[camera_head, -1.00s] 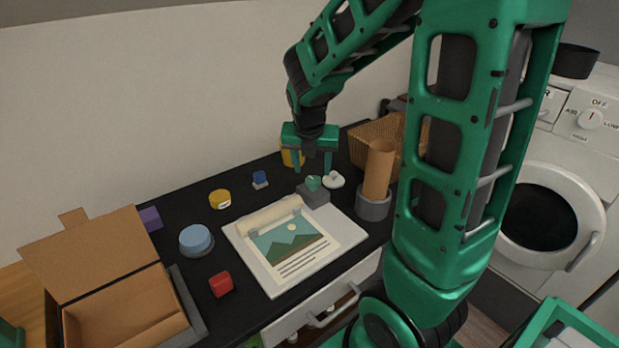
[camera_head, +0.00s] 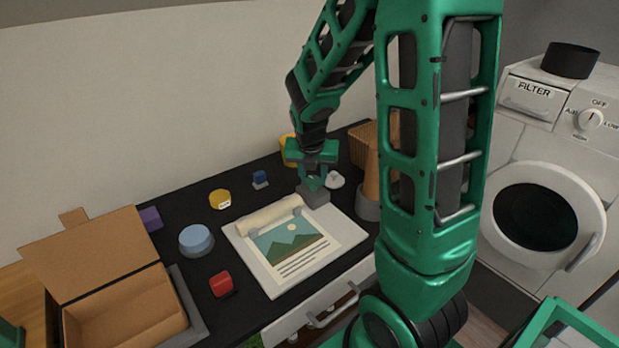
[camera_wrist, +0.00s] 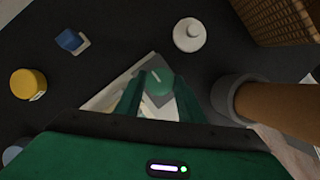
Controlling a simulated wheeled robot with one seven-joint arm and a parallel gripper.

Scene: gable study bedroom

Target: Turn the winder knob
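The winder knob (camera_wrist: 158,82) is a small round green knob with a pale mark on top. It sits on a grey block (camera_head: 318,198) at the upper right corner of a white board (camera_head: 262,268), which bears a rolled cream sheet and a landscape poster (camera_head: 290,245). My gripper (camera_head: 312,180) points down over the knob and partly hides it in the head view. In the wrist view, my gripper (camera_wrist: 158,100) is open, one finger on each side of the knob. Whether the fingers touch it cannot be told.
A white knobbed piece (camera_wrist: 190,34) lies just behind the knob. A brown tube stands in a grey holder (camera_head: 368,208) close on the right. A wicker basket (camera_head: 362,145), blue block (camera_head: 260,178) and yellow disc (camera_head: 219,198) are nearby. An open cardboard box (camera_head: 125,310) is at left.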

